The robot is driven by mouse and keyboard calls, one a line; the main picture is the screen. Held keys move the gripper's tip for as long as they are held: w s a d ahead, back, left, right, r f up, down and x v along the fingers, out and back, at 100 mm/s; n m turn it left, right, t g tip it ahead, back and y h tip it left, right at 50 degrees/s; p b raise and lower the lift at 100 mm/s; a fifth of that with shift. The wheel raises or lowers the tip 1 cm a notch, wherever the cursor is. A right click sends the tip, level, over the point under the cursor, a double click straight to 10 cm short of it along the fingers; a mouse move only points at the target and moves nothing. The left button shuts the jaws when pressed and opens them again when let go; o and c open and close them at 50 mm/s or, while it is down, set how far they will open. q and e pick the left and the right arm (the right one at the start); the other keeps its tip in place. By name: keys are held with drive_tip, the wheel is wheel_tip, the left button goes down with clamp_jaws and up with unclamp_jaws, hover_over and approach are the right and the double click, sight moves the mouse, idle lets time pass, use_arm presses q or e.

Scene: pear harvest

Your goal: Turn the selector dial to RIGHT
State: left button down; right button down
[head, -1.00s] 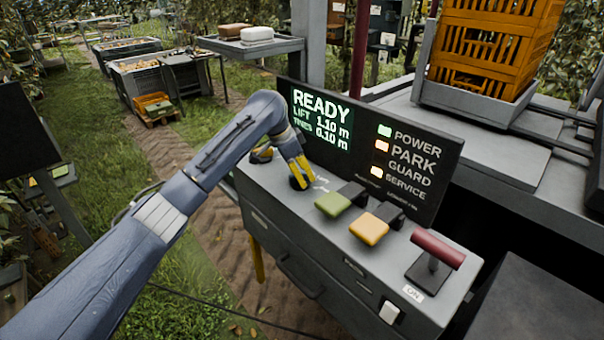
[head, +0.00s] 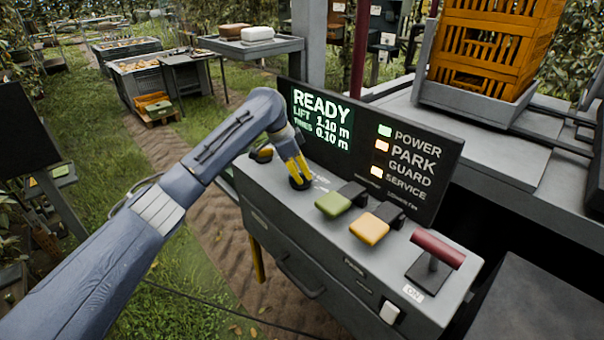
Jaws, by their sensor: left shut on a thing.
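The selector dial (head: 299,184) is a small dark knob on the top of the grey control console (head: 285,222), left of the green lever. My left gripper (head: 297,175), with yellow fingers, points down onto the dial and is shut on it. The fingers hide much of the dial, and the small white markings beside it are too small to read, so I cannot tell its setting. My right gripper is not in view.
A green lever (head: 333,204), a yellow lever (head: 369,229) and a red-handled lever (head: 437,249) stand right of the dial. Behind them is a display panel (head: 425,150) reading READY. An orange crate (head: 497,50) stands behind.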

use_arm(q)
drive_tip(key=m+g, duration=0.2)
drive_tip(key=m, duration=0.3)
drive_tip(key=shift+s+m, duration=0.1)
drive_tip(key=shift+m, duration=0.2)
idle(0.4)
drive_tip(key=c, duration=1.3)
unclamp_jaws()
drive_tip(key=shift+v, duration=3.75)
drive_tip(key=shift+f, duration=0.1)
